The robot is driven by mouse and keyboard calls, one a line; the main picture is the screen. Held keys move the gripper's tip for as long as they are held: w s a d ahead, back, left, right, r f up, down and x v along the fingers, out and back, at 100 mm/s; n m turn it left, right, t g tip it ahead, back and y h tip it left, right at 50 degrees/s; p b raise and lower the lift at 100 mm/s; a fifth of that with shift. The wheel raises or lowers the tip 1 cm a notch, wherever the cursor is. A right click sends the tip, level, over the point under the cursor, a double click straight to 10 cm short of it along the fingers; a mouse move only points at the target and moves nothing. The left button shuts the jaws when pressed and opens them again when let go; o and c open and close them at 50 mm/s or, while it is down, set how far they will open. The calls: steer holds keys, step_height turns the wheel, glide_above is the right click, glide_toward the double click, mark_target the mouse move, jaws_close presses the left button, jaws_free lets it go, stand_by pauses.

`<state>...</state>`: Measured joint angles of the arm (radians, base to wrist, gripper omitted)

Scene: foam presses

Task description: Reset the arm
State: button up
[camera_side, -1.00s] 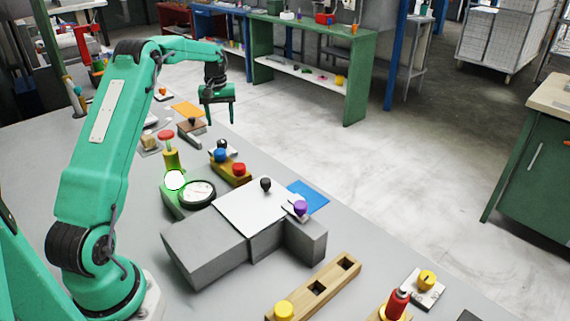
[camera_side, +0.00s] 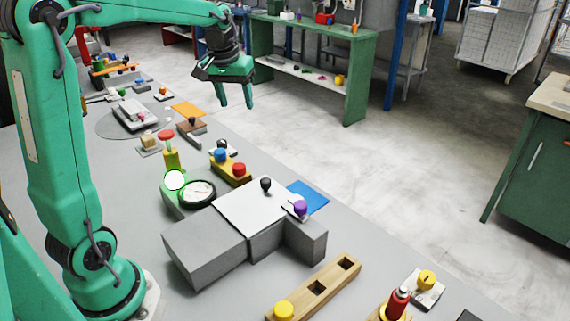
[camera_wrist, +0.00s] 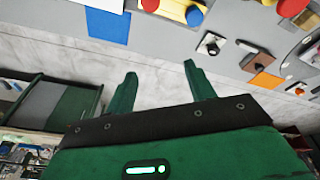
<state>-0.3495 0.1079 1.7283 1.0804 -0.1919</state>
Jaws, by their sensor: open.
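My gripper (camera_side: 235,95) is open and empty, with its two green fingers hanging down, apart from each other. In the side view it is raised at the far edge of the grey table, with the workshop floor behind it. The wrist view shows the two spread fingers (camera_wrist: 158,85) with only pale floor between them. Nothing touches the fingers.
The grey table (camera_side: 120,190) bears a grey block (camera_side: 205,245), a round gauge (camera_side: 198,193), a yellow block with blue and red knobs (camera_side: 230,168), a blue sheet (camera_side: 309,196) and a wooden strip with square holes (camera_side: 335,280). A green bench (camera_side: 310,50) stands beyond the floor.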

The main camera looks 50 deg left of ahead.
steer(key=s+d+f+m+t, duration=0.1)
steer(key=s+d+m, duration=0.2)
steer(key=s+d, duration=0.4)
steer(key=s+d+f+m+t, duration=0.1)
steer(key=s+d+m+t, duration=0.1)
steer(key=s+d, duration=0.6)
steer(key=s+m, duration=0.1)
steer(key=s, duration=0.3)
steer(key=shift+s+d+h, duration=0.15)
steer(key=shift+s+h, duration=0.1)
steer(key=shift+h, duration=0.15)
